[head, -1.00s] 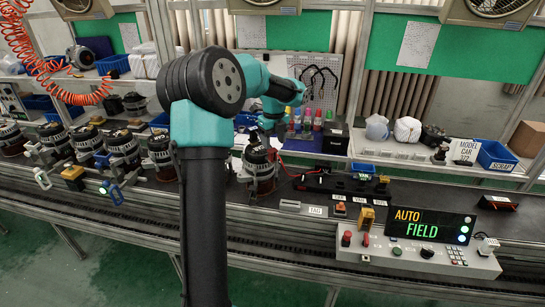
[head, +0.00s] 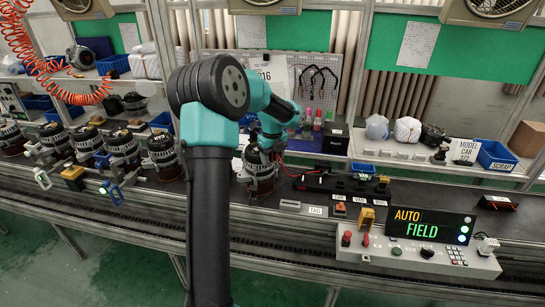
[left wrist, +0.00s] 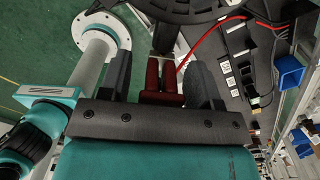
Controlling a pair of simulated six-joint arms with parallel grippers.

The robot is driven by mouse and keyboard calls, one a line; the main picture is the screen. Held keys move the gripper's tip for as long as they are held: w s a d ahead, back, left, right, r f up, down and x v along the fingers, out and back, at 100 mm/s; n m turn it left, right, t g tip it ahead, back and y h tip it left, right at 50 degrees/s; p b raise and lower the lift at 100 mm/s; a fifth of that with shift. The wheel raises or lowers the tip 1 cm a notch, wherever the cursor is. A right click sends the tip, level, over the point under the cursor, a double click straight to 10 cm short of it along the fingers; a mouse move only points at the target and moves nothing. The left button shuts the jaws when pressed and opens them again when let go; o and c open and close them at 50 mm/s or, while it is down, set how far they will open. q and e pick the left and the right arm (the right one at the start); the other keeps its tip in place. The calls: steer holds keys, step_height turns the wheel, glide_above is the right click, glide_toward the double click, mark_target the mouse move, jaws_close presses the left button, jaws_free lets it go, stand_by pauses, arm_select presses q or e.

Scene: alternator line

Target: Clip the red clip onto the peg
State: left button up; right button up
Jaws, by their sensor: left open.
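My left gripper (head: 262,158) is at the top of the alternator (head: 260,185) on the line, its fingers small and hard to make out in the head view. In the left wrist view the gripper (left wrist: 160,68) is open, with one dark finger on each side of the red clip (left wrist: 152,78). The clip shows as two red bars side by side, with gaps between them and the fingers. The dark alternator body (left wrist: 180,12) is just beyond the clip. I cannot make out the peg clearly, nor whether the clip touches it. My right gripper is not in view.
A red wire (left wrist: 205,45) runs from the alternator toward the black fixture (head: 340,185). A control box (head: 415,255) with an AUTO FIELD display (head: 430,226) stands at the right. Several other alternators (head: 165,155) line the conveyor at the left.

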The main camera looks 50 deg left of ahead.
arm_select(q)
steer(key=shift+f, duration=0.3)
steer(key=shift+c, duration=0.2)
steer(key=c, duration=0.8)
steer(key=shift+r, duration=0.1)
steer(key=shift+r, duration=1.7)
steer(key=s+d, duration=0.3)
steer(key=d, duration=0.1)
steer(key=s+d+r, duration=0.1)
steer(key=s+d, duration=0.2)
steer(key=d, duration=0.1)
steer(key=s+d, duration=0.3)
steer(key=d, duration=0.2)
steer(key=shift+s+r, duration=0.25)
steer(key=shift+s, duration=0.1)
steer(key=shift+a, duration=0.1)
steer(key=shift+r, duration=1.7)
